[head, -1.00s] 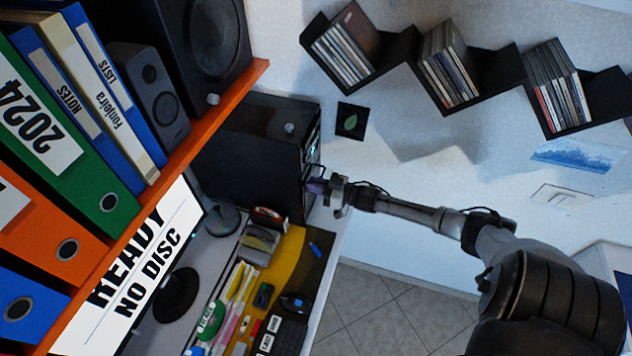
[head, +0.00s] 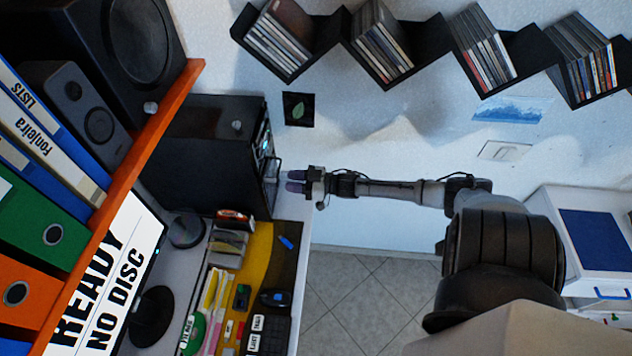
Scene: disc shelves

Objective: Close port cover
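The black computer tower (head: 205,150) stands on the desk at the left of centre, its front face turned to the right. A small lit port area (head: 266,142) shows on that front. A thin panel edge (head: 272,178) lower on the front may be the port cover; its exact position is too small to tell. My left gripper is not in view.
A monitor (head: 118,270) reading "READY NO DISC" and desk items stand below the tower. An orange shelf (head: 150,135) with binders and speakers is at left. Disc racks (head: 430,45) hang on the wall above. Floor (head: 350,295) is open right of the desk.

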